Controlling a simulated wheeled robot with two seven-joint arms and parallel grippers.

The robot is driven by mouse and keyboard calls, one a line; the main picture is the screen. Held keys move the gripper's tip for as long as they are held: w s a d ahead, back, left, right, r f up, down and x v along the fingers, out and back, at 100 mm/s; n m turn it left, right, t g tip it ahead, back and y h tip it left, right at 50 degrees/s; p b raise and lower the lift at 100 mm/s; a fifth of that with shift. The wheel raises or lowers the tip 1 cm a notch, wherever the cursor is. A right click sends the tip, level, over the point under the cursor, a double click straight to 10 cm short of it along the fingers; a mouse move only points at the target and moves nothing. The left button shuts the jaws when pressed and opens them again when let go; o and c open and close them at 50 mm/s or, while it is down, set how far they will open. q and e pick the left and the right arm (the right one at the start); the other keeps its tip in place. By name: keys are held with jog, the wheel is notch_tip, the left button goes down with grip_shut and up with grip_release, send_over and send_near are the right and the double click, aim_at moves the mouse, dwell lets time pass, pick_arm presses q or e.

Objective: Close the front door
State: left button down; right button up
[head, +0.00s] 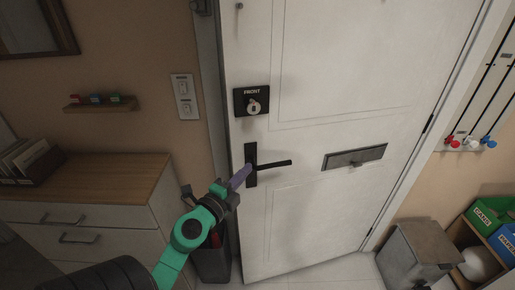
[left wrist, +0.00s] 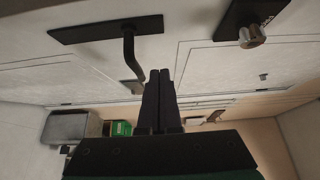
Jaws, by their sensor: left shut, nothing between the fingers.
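The white front door (head: 315,134) fills the middle of the head view, hinged on its right. Its left edge stands close to the frame; I cannot tell whether it is fully latched. A black lever handle (head: 272,163) on a dark plate sits near that edge, below a lock marked FRONT (head: 252,101). My left gripper (head: 243,174) is shut and empty, in front of the handle plate at the lever's left end. In the left wrist view the shut fingers (left wrist: 159,100) are beside the lever (left wrist: 130,55); contact is unclear. My right gripper is not in view.
A cabinet with a wooden top (head: 84,184) stands left of the door. A dark bin (head: 213,262) is beside the door's lower left edge. A mail slot (head: 355,157) is on the door.

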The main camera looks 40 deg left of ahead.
pick_arm(q)
jog(key=p, duration=0.1)
send_near(260, 144)
jog(key=w+d, duration=0.1)
jog(key=w, duration=0.1)
jog(key=w+d, duration=0.1)
jog(key=w, duration=0.1)
jog(key=shift+d+r, duration=0.2)
jog(key=w+a, duration=0.2)
jog(key=a, duration=0.1)
jog(key=shift+f+b, duration=0.2)
jog(key=shift+b, duration=0.2)
jog(key=shift+w, duration=0.1)
jog(key=shift+r, duration=0.1)
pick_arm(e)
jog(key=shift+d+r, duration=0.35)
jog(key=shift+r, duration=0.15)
pick_arm(q)
jog(key=shift+d, duration=0.1)
